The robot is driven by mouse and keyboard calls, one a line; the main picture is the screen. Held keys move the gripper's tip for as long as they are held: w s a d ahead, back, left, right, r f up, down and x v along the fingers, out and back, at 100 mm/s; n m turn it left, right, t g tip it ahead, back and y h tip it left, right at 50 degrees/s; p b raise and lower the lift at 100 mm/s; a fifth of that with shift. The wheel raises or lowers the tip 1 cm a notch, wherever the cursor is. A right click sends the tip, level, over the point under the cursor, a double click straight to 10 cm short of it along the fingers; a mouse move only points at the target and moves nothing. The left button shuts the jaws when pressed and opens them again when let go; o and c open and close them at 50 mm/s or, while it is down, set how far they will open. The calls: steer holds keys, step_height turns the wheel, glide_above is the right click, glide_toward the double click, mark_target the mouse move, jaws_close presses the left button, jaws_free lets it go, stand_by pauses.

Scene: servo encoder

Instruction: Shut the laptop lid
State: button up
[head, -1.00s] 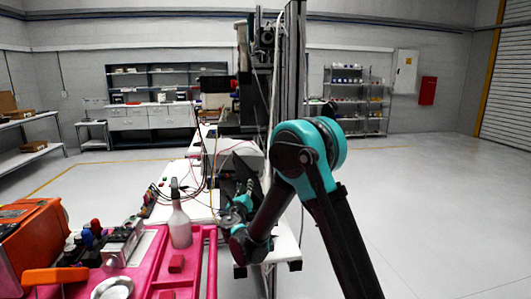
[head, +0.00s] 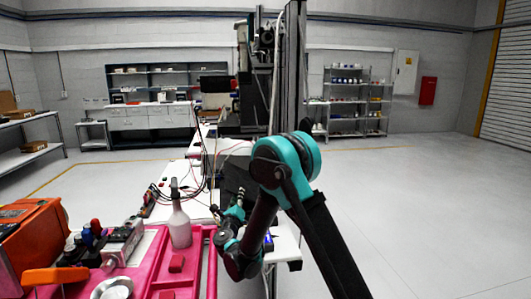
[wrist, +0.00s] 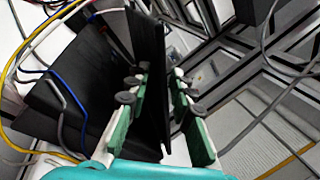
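The laptop shows as a dark shape (head: 238,178) on the white bench in the head view, partly hidden behind my arm. In the wrist view a thin black panel (wrist: 150,50), seemingly the laptop lid, stands up steeply. A broader dark surface (wrist: 65,95) lies to its left, partly covered by cables. In the head view the fingertips are small and unclear.
Loose yellow, blue and grey cables (wrist: 50,75) run close to the left fingers. A spray bottle (head: 180,222) stands on a pink tool cart (head: 210,265) left of my arm. A tall machine column (head: 290,70) rises behind the bench. The floor at right is clear.

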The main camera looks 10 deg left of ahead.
steer(key=shift+a+f, duration=0.15)
steer(key=shift+f, duration=0.15)
steer(key=shift+s, duration=0.1)
steer(key=shift+s+d+f, duration=0.1)
steer(key=shift+s+f, duration=0.1)
steer(key=shift+s, duration=0.75)
steer(key=shift+s+d+f, duration=0.1)
steer(key=shift+s+f, duration=0.1)
steer(key=shift+s, duration=0.8)
steer(key=shift+s+f, duration=0.2)
steer(key=shift+s, duration=0.75)
